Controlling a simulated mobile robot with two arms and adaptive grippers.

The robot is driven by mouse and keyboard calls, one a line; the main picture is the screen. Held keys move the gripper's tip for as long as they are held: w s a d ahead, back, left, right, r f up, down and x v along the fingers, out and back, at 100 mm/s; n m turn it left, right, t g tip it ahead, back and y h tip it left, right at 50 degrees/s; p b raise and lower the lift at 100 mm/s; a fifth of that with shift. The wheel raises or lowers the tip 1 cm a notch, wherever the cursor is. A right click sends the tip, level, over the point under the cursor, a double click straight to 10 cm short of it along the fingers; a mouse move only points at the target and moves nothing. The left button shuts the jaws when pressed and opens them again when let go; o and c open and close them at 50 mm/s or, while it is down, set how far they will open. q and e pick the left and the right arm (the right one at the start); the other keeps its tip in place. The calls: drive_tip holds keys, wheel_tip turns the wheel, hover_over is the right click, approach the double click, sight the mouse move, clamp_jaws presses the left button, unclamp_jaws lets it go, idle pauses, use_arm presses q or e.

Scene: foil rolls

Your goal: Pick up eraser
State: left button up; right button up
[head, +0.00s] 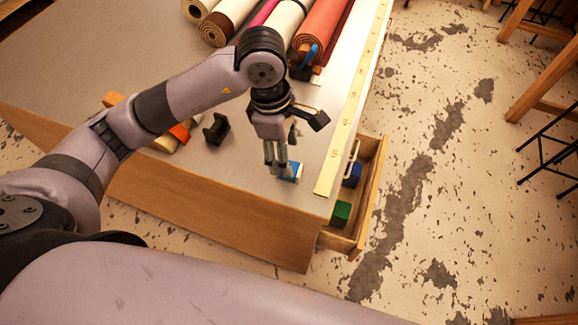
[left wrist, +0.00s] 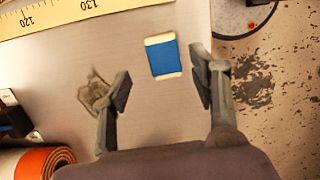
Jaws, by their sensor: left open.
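The eraser is a small block with a blue sleeve and white ends. In the left wrist view the eraser (left wrist: 164,58) lies flat on the grey table top, just ahead of the fingertips and between their lines. My left gripper (left wrist: 161,84) is open and empty, with one finger to each side. In the head view the left gripper (head: 277,165) points down over the near right corner of the table and partly covers the eraser (head: 294,171). My right gripper is not in view.
A yellow measuring strip (head: 345,120) runs along the table's right edge. An open drawer (head: 368,200) below holds a green block (head: 341,213) and a blue block (head: 352,175). Several rolls (head: 322,30) lie at the back. A black holder (head: 216,129) stands left of the gripper.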

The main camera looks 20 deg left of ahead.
sight(297, 168)
use_arm(q)
drive_tip(key=shift+f, duration=0.25)
drive_tip(key=shift+d+f, duration=0.1)
drive_tip(key=shift+f, duration=0.1)
drive_tip(key=f, duration=0.1)
drive_tip(key=f+p, duration=0.2)
drive_tip(key=f, duration=0.1)
drive_tip(key=shift+s+d+f, duration=0.1)
drive_tip(key=shift+s+d, duration=0.15)
drive_tip(key=shift+d, duration=0.05)
drive_tip(key=shift+f, duration=0.25)
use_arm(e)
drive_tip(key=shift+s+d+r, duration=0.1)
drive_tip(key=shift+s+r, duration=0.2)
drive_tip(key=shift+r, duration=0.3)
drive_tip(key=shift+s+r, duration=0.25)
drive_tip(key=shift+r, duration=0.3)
use_arm(q)
drive_tip(key=shift+c, duration=0.4)
drive_tip(key=c, duration=1.2)
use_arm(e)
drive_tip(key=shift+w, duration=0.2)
